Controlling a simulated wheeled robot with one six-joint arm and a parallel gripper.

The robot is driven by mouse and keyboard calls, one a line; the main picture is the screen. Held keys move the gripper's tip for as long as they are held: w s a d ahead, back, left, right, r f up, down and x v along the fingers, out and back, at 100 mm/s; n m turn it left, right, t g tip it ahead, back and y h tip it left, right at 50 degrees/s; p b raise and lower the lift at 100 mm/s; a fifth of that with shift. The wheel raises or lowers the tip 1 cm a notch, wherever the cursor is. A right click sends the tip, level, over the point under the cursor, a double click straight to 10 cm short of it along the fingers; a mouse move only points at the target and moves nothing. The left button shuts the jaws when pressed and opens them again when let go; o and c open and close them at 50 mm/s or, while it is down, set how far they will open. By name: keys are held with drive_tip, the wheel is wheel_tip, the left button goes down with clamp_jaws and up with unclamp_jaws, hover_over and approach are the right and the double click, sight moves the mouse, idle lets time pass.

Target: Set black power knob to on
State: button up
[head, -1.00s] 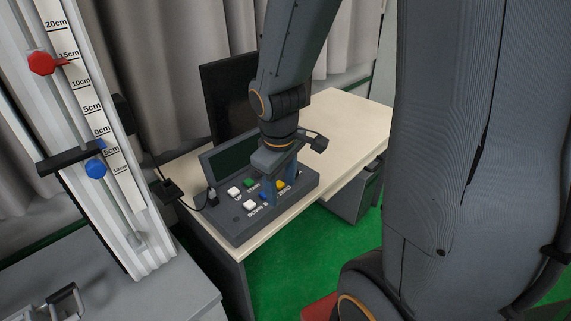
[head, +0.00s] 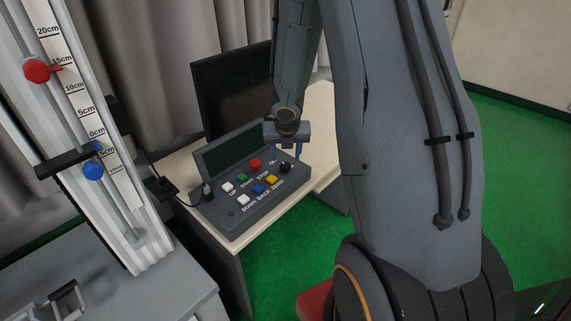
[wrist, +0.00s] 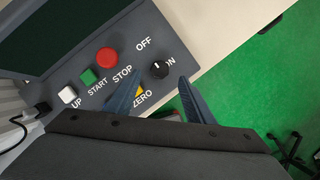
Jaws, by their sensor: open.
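The black power knob (head: 286,167) sits at the right end of the grey control box (head: 232,222). In the wrist view the knob (wrist: 160,70) lies beside the OFF and ON labels. A small light mark on it seems to face the OFF side, though it is tiny. My gripper (head: 287,152) is over the right end of the box. In the wrist view my gripper (wrist: 161,79) is open, with one finger on each side in line with the knob. The fingers hold nothing, and I cannot tell whether they touch the knob.
White, green, red (wrist: 107,58), blue (head: 258,189) and yellow (head: 272,179) buttons are near the knob. A dark screen (head: 230,155) rises behind them, with a black monitor (head: 232,90) further back. The drop tower (head: 98,130) stands left. Green floor (head: 290,240) is open in front.

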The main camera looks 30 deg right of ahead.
sight(285, 165)
drive_tip(key=shift+b+x, duration=1.8)
drive_tip(key=shift+x, duration=1.2)
drive_tip(key=c, duration=1.1)
drive_tip(key=shift+o, duration=0.2)
